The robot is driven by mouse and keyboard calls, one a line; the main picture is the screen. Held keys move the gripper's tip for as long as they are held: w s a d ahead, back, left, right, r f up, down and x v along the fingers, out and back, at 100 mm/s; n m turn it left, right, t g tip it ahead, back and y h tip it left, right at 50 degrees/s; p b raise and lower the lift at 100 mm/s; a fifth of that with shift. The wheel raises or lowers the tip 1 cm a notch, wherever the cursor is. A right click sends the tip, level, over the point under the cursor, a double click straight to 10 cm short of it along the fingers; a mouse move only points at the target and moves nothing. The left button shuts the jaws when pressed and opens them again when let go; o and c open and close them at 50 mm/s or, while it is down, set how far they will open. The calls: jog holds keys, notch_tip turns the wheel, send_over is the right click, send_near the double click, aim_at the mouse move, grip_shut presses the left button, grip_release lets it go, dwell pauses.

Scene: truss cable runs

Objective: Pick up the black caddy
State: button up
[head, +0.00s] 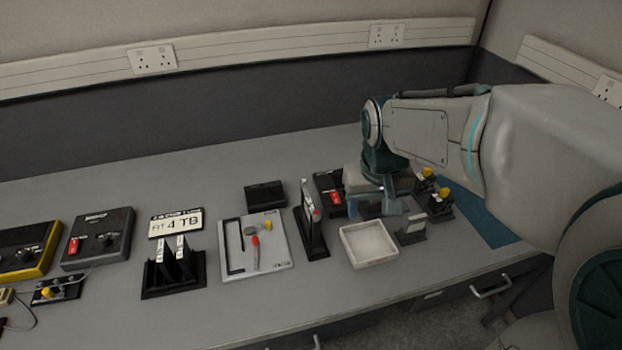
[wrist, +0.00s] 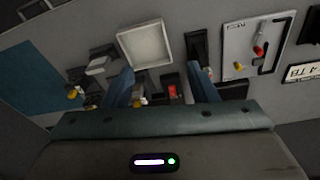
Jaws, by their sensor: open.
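Several black upright pieces could be the caddy, and I cannot tell for sure which one is meant. Two more black upright pieces with white labels (head: 174,262) stand in a black rack (head: 160,291) further left. My gripper (head: 378,207) points down above the table behind the white tray. In the wrist view my gripper (wrist: 160,70) is open, with nothing held between its fingers.
A white tray (head: 346,252) lies in front of my gripper. A tool board (head: 230,266) and a "FIT 4 TB" sign (head: 176,222) lie left.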

jog(key=w+a+f+n+g+p, duration=0.1)
jog(key=w+a+f, duration=0.1)
jog(key=w+a, duration=0.55)
jog(key=n+p, duration=0.1)
jog(key=p, duration=0.1)
send_near(308, 203)
jog(key=shift+d+f+g, duration=0.15)
jog(key=shift+d+g, duration=0.25)
jog(key=shift+d, duration=0.1)
jog(key=f, duration=0.8)
jog(key=shift+w+a+f, duration=0.2)
jog(key=shift+w+a, duration=0.15)
jog(key=shift+a, duration=0.05)
jog(key=shift+d+f+p, duration=0.1)
jog(key=shift+f+p, duration=0.5)
jog(key=shift+f, duration=0.95)
jog(key=shift+d+f+p, duration=0.15)
jog(key=shift+f+p, duration=0.4)
jog(key=shift+f, duration=1)
jog(key=c, duration=1)
